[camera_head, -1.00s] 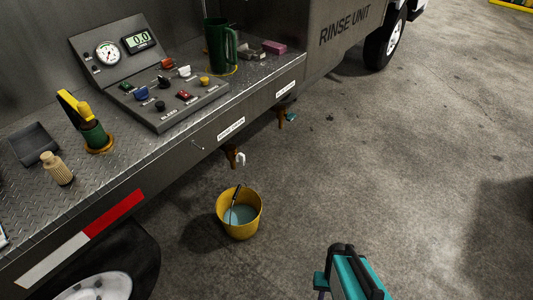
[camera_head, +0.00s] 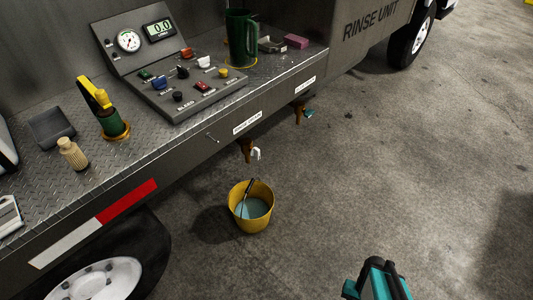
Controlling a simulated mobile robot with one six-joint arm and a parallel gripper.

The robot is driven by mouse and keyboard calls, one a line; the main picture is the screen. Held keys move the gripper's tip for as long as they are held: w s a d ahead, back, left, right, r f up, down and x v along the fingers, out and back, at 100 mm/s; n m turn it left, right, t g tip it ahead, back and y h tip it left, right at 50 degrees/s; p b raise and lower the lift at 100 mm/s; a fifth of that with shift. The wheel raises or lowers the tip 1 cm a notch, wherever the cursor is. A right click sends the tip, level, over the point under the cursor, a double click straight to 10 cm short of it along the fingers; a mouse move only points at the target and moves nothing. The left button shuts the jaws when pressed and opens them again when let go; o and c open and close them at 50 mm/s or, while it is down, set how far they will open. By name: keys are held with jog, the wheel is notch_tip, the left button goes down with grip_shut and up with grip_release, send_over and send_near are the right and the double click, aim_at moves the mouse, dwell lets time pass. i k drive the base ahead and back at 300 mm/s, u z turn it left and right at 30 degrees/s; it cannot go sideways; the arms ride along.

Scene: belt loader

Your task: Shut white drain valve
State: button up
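The white drain valve handle (camera_head: 256,154) hangs from a brown valve body (camera_head: 246,150) under the truck bed's side rail, below a white label. The handle looks small, and I cannot tell whether the valve is open or shut. A yellow bucket (camera_head: 236,208) with bluish liquid stands on the floor below it. My gripper (camera_head: 378,266), teal and black, shows at the bottom edge, right of the bucket and well apart from the valve. Whether its fingers are open is unclear.
A second brown valve with a teal handle (camera_head: 308,113) hangs farther right under the same rail. The truck bed (camera_head: 140,165) carries a control panel (camera_head: 200,95), a green jug (camera_head: 241,40) and a yellow-and-green tool (camera_head: 106,112). The concrete floor on the right is clear.

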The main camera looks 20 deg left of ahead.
aim_at(255, 152)
jog(key=z, duration=0.05)
jog(key=k, duration=1)
jog(key=u, duration=3.85)
jog(key=i, duration=0.15)
jog(key=z, duration=2)
jog(key=i, duration=1)
jog(key=u, duration=0.05)
